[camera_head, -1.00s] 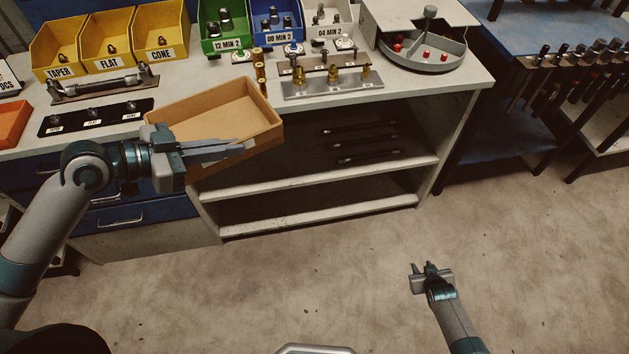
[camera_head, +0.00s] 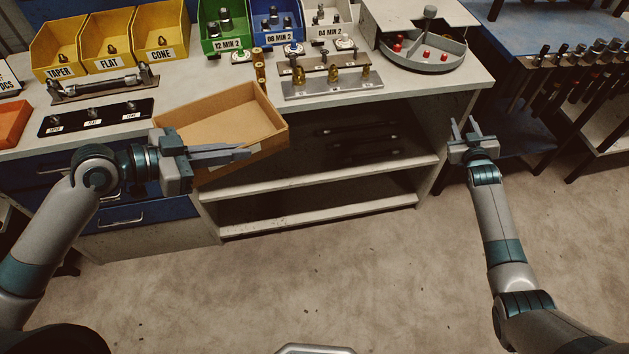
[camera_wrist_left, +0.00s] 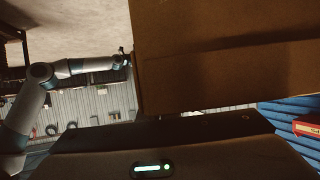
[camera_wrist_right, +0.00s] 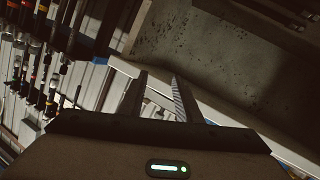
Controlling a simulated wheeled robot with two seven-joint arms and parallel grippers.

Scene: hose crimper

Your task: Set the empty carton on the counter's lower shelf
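The empty carton (camera_head: 232,110), an open tan box, is tilted at the counter's front edge, its near side jutting out in front. In the left wrist view the carton (camera_wrist_left: 225,60) fills much of the picture. My left gripper (camera_head: 245,153) has its fingers at the carton's near wall and appears shut on it; the fingertips are hidden in the wrist view. My right gripper (camera_head: 468,130) is open and empty, right of the counter; its two spread fingers show in the right wrist view (camera_wrist_right: 160,95). The lower shelf (camera_head: 320,210) under the counter looks bare.
Several dark hoses (camera_head: 360,140) lie on the shelf above (camera_head: 320,177). The counter top holds yellow, green and blue bins, a fitting stand (camera_head: 330,85) and a round grey tray (camera_head: 425,55). A blue bench (camera_head: 520,60) stands at right. The floor in front is clear.

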